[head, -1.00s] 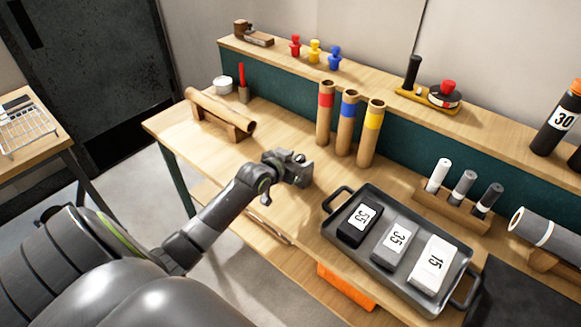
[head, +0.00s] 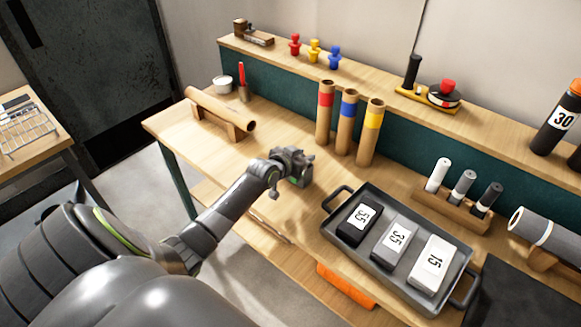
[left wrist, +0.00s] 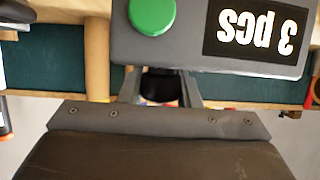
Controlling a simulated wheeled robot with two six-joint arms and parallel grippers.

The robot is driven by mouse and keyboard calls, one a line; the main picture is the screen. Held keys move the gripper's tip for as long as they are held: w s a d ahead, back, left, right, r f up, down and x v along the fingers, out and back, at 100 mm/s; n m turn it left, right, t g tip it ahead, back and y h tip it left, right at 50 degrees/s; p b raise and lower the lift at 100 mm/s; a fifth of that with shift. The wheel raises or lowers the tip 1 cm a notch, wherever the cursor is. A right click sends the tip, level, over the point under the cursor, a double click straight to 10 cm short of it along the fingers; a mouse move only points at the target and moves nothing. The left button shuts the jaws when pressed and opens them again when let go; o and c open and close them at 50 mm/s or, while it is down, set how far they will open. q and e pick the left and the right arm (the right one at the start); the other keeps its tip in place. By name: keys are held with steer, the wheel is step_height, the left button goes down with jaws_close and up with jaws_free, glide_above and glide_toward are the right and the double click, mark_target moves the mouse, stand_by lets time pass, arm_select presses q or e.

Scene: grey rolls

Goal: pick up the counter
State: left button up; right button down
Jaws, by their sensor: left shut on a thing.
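The counter (left wrist: 190,40) is a grey box with a round green button and a black display reading "3 pcs", upside down in the left wrist view. My left gripper (left wrist: 160,88) is shut on a dark part at the counter's near side, between its two fingers. In the head view my left gripper (head: 292,160) is over the bench, left of the tray, and mostly hides the counter. I cannot tell clearly whether the counter touches the bench. My right gripper is not in view.
A grey tray (head: 333,203) with blocks marked 55, 35 and 15 lies to the right. Three upright tubes with red, blue and yellow bands (head: 347,110) stand behind the gripper. A cardboard roll (head: 218,108) rests on a stand at left. Bare bench lies between.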

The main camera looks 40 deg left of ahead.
arm_select(q)
jaws_close()
